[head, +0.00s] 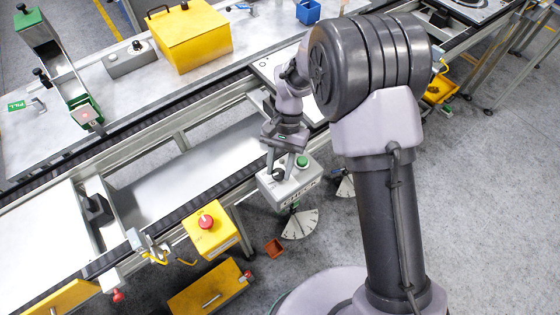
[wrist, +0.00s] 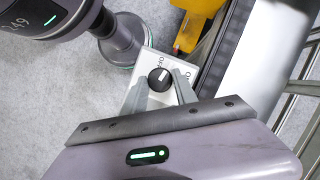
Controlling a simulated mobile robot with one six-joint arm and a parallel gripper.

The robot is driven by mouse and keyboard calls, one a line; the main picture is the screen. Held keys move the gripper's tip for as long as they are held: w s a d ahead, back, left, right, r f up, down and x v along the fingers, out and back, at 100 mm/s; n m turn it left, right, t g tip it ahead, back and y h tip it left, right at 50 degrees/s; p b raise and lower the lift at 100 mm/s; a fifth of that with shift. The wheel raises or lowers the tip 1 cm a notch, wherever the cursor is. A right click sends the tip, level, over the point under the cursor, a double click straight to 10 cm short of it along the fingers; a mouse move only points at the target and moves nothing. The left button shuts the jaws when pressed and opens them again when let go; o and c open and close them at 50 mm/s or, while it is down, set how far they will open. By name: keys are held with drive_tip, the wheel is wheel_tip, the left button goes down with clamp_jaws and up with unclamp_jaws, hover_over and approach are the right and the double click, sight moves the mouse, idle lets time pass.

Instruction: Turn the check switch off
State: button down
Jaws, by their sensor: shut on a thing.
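The check switch is a dark round knob (head: 278,174) on a light grey box (head: 296,187) at the front of the conveyor, beside a green button (head: 302,161). In the wrist view the knob (wrist: 159,79) has a pale mark pointing up and slightly right. Small lettering sits around it on the box face (wrist: 148,62). My gripper (head: 282,165) reaches down onto the knob in the head view. In the wrist view its two fingers (wrist: 160,82) stand on either side of the knob, shut on it. The fingers partly hide the box.
A yellow box with a red button (head: 208,222) stands left of the switch box. Fan-shaped plates (head: 300,223) hang below it. The conveyor (head: 180,170) runs behind. Grey floor is open at right.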

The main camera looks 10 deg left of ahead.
drive_tip(key=shift+r+n+h+p, duration=0.1)
drive_tip(key=shift+n+h+p, duration=0.5)
drive_tip(key=shift+n, duration=0.5)
drive_tip(key=shift+a, duration=0.1)
drive_tip(key=c, duration=1)
unclamp_jaws()
drive_tip(key=d+p+v, duration=0.1)
drive_tip(key=p+v, duration=0.3)
drive_tip(key=v, duration=1.3)
drive_tip(key=shift+a+r+p, duration=0.2)
drive_tip(key=shift+a+p, duration=0.15)
